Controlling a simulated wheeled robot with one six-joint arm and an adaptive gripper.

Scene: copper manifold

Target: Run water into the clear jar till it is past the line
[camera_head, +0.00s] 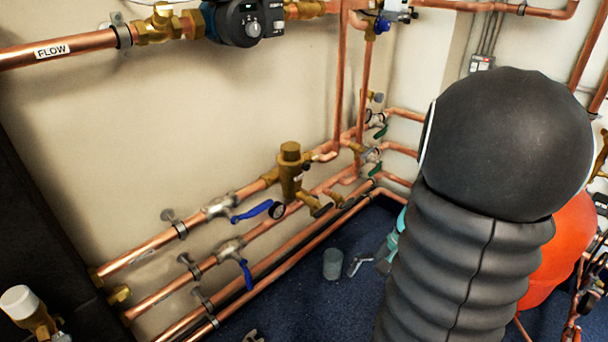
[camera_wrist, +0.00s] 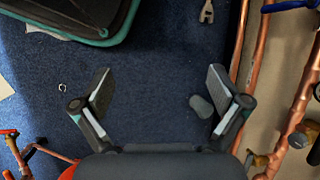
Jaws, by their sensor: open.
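The jar (camera_head: 333,263) stands on the blue carpet near the low copper pipes, small and grey, with no line or water readable. It also shows in the wrist view (camera_wrist: 201,107), just inside my right finger; I cannot tell whether they touch. My gripper (camera_wrist: 160,76) is open and points down at the carpet, with nothing between its fingertips. In the head view, a grey finger (camera_head: 360,263) shows right of the jar; my arm hides the rest. A brass valve body (camera_head: 290,172) with a gauge and small levers sits on the pipes behind. No running water shows.
Blue-lever valves (camera_head: 252,211) stick out from the wall pipes. In the wrist view, a black teal-edged container (camera_wrist: 110,38) lies upper left, a metal tool (camera_wrist: 206,12) at the top, and copper pipes (camera_wrist: 251,60) line the right. Bare carpet (camera_wrist: 165,45) lies between.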

